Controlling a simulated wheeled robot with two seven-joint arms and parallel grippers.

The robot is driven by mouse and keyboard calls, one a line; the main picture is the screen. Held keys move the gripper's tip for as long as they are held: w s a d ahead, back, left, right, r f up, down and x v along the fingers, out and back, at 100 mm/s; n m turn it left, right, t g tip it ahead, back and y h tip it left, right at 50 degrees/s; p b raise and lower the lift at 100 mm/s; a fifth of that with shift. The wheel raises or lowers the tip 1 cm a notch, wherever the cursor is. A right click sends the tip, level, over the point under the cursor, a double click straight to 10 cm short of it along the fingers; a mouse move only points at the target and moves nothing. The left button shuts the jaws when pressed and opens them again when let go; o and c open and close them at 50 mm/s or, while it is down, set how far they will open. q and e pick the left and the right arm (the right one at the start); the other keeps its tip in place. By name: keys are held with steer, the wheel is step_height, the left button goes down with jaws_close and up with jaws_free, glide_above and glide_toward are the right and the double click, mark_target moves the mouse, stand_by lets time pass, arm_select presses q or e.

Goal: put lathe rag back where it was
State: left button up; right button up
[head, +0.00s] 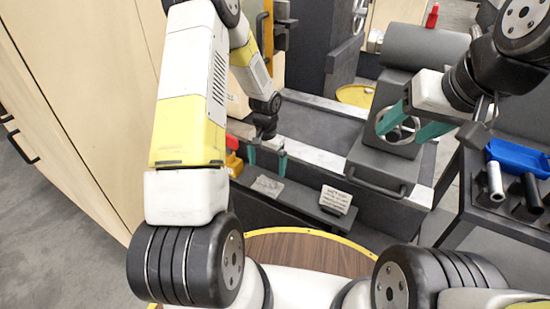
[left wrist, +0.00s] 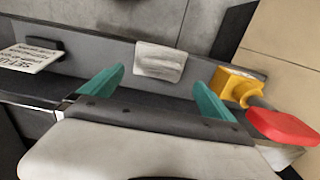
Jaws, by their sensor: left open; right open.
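The lathe rag, a light grey folded cloth (head: 268,186), lies on a narrow dark ledge along the front of the lathe. In the left wrist view the rag (left wrist: 160,60) lies on the ledge, just beyond the gap between the fingertips. My left gripper (head: 267,162) is open and empty, with its teal fingers above and behind the rag in the head view. Its fingers (left wrist: 160,80) are apart in the wrist view and do not visibly touch the rag. My right gripper (head: 402,132) is open and empty in front of the lathe's handwheel (head: 397,130).
A printed placard (head: 336,200) stands on the ledge right of the rag. A yellow and red object (head: 234,152) is to its left, close to my left gripper. A dark cart (head: 510,215) with a blue tray (head: 518,157) stands at right. A wooden cabinet (head: 75,75) is at left.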

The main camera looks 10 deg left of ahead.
arm_select(q)
step_height(320, 180, up, 10)
step_height(320, 180, up, 13)
steer(key=n+t, duration=0.1)
steer(key=t, duration=0.1)
glide_above(266, 181)
steer(key=s, duration=0.5)
steer(key=s+d+r+n+t+h, duration=0.1)
steer(key=s+r+t, duration=0.1)
steer(key=s+r, duration=0.4)
steer(key=s+d+r+n+t+h, duration=0.1)
steer(key=s+r, duration=0.5)
steer(key=s, duration=0.6)
steer(key=shift+s+d+t, duration=0.2)
steer(key=shift+d+t, duration=0.05)
steer(key=shift+t, duration=0.35)
steer(key=shift+r, duration=0.1)
